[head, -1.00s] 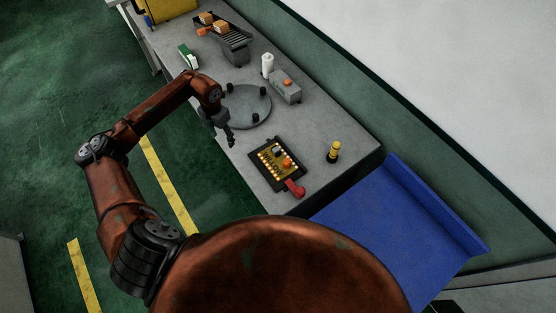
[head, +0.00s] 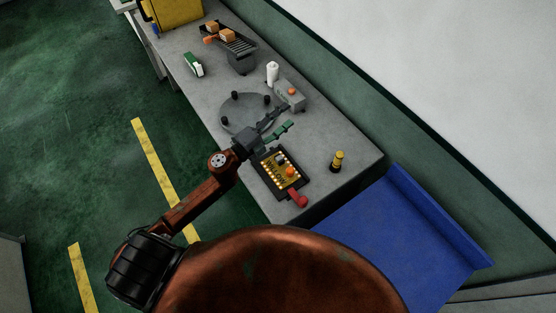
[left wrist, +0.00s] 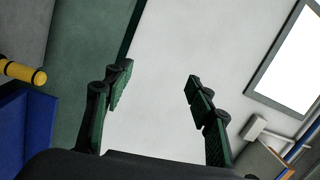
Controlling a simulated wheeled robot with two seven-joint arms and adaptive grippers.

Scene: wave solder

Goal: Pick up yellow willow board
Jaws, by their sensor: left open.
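The yellow board (head: 271,172) lies in a dark frame with a red handle (head: 298,199) near the front end of the grey bench. Rows of light parts, a dark part and an orange round part show on it. My left gripper (head: 287,120) is open and empty in the head view, just beyond the board's far edge, its fingers pointing to the upper right over the bench. In the left wrist view the fingers (left wrist: 158,90) are spread apart with nothing between them, facing the pale wall. The board is not in the left wrist view. My right gripper is not in view.
A round grey plate with black posts (head: 233,120) lies beyond the board. A grey box with an orange button (head: 289,93) and a white bottle (head: 272,73) stand near it. A yellow-and-black post (head: 337,161) is to the right. A blue surface (head: 385,230) lies beyond the bench end.

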